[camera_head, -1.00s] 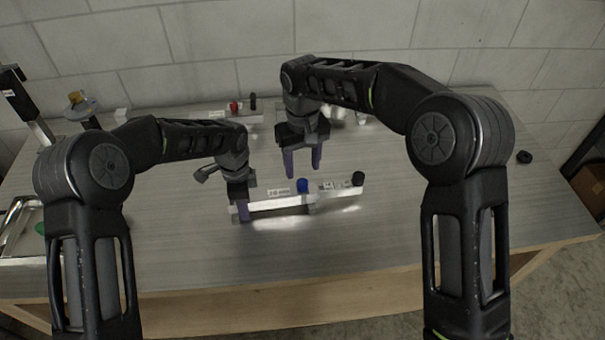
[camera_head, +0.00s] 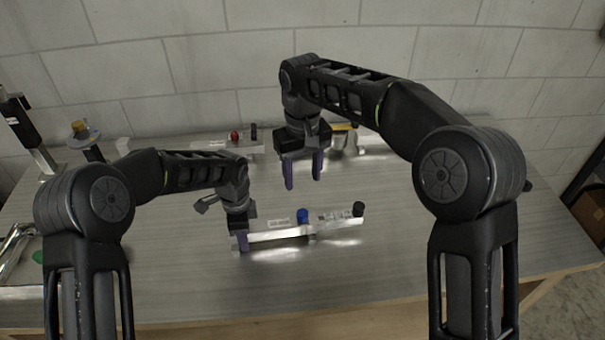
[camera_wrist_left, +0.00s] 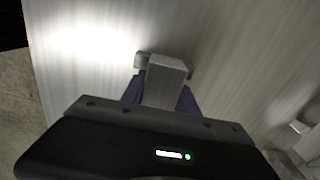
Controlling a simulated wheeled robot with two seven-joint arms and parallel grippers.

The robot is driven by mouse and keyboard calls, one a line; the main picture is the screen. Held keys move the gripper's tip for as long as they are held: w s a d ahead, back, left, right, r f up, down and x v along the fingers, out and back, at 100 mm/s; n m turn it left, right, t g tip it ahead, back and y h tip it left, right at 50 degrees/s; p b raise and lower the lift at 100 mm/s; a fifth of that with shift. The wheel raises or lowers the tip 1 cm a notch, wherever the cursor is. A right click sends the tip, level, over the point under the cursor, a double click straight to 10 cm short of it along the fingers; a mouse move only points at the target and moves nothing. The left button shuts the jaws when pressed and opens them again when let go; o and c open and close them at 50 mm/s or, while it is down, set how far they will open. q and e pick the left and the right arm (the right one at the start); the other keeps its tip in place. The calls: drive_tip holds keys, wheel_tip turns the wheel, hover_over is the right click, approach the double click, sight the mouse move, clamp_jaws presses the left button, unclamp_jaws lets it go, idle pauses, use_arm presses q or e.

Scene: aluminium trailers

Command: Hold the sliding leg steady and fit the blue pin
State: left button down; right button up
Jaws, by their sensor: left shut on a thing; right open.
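The sliding leg (camera_head: 275,236), a bright aluminium bar, lies across the middle of the table. My left gripper (camera_head: 240,240) is shut on its left end. The left wrist view shows the square metal end (camera_wrist_left: 166,70) between the purple fingers. The blue pin (camera_head: 302,215) shows as a small blue cap at the bar's middle; I cannot tell how deep it sits. My right gripper (camera_head: 303,178) is open and empty, above and behind the pin, apart from it.
A black knob (camera_head: 358,208) is at the bar's right end. Behind stand a second metal piece with a red cap (camera_head: 234,136) and a black cap (camera_head: 253,131), and a shiny metal part (camera_head: 345,142). The table front is clear.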

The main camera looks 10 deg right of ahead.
use_arm(q)
drive_tip(key=c, duration=0.8)
unclamp_jaws()
drive_tip(key=shift+c, duration=0.2)
wheel_tip(320, 180, up, 12)
